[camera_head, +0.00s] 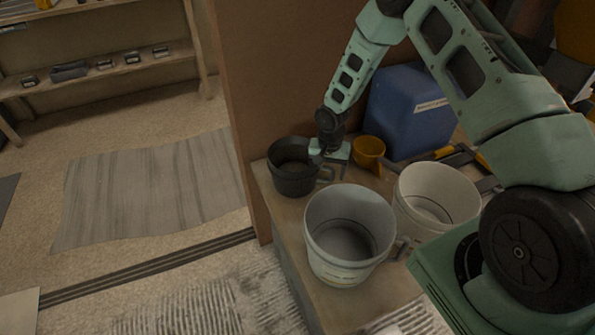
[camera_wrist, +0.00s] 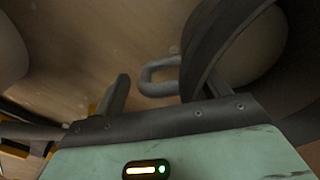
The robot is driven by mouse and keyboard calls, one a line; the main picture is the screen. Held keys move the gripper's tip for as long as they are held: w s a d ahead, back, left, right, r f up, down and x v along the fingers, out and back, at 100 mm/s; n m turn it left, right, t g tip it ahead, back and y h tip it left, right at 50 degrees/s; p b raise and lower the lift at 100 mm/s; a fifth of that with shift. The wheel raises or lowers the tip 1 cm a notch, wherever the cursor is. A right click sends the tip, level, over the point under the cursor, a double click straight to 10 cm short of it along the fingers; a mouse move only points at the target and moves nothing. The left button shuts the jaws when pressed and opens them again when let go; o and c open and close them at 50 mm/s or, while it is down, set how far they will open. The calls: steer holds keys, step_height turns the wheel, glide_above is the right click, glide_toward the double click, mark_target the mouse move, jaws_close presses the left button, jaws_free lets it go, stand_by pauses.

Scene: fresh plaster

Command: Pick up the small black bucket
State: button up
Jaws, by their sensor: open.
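The small black bucket (camera_head: 291,183) stands upright at the far left end of the bench, with its handle on its right side. My gripper (camera_head: 331,172) is just right of the bucket, low over the bench, by the handle. In the wrist view the bucket (camera_wrist: 207,45) fills the upper right, and its looped handle (camera_wrist: 158,88) shows between the two spread fingers of my gripper (camera_wrist: 166,84). The jaws are open and hold nothing. I cannot tell whether the right finger touches the bucket.
A large white bucket (camera_head: 338,265) stands in front, with another white bucket (camera_head: 440,222) to its right. A yellow cup (camera_head: 369,151) and a blue container (camera_head: 411,115) are behind my gripper. A brown panel (camera_head: 285,65) rises behind the black bucket. Open floor lies left.

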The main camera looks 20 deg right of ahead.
steer(key=c, duration=1.1)
steer(key=shift+r, duration=0.1)
steer(key=shift+c, duration=0.2)
steer(key=shift+w, duration=0.1)
